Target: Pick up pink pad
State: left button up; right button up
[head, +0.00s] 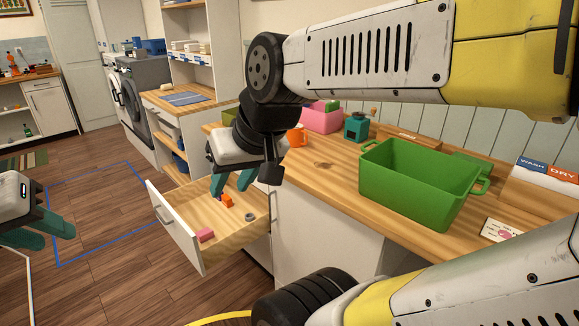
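The pink pad (205,235) lies in the open drawer (188,240), near its front left corner. It is a small pink block. My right gripper (231,190) hangs over the drawer with its teal fingers pointing down and apart. It is open, and it is up and to the right of the pink pad in the picture, not touching it. My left gripper (42,236) is at the left edge, away from the drawer, with its teal fingers apart and nothing seen between them. Part of it is cut off by the picture edge.
In the drawer are a small orange item (227,201) below my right fingers and a grey ring (250,216). The counter holds a green bin (412,185), a pink bin (320,120) and an orange mug (296,137). Wood floor (115,275) is clear left of the drawer.

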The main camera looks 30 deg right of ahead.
aim_at(205, 234)
jog(key=i+l+u, duration=0.45)
jog(key=i+l, duration=0.3)
jog(key=i, duration=0.15)
